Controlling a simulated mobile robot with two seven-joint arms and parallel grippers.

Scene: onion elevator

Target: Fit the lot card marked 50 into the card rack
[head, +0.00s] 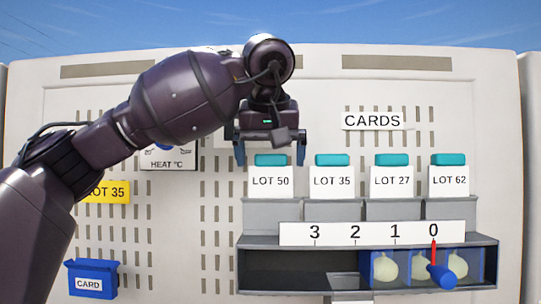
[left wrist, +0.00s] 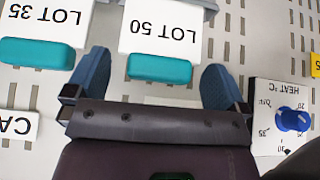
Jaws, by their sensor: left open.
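The lot card marked LOT 50 (head: 269,182) is white with a teal top tab and stands upright in the leftmost grey pocket of a row (head: 270,213) under the CARDS sign. It also shows upside down in the left wrist view (left wrist: 160,30). My left gripper (head: 270,154) is open, with one blue finger on each side of the teal tab and gaps between. An empty blue holder marked CARD (head: 90,283) is on the panel at the lower left. I cannot tell whether it or the pocket row is the card rack. My right gripper is not in view.
Cards LOT 35 (head: 332,182), LOT 27 (head: 392,182) and LOT 62 (head: 448,182) stand in the other pockets. Below is a dark shelf (head: 285,268) with onions and a 3-to-0 scale (head: 372,233). A yellow LOT 35 sign (head: 118,190) and a HEAT dial (left wrist: 292,120) are left.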

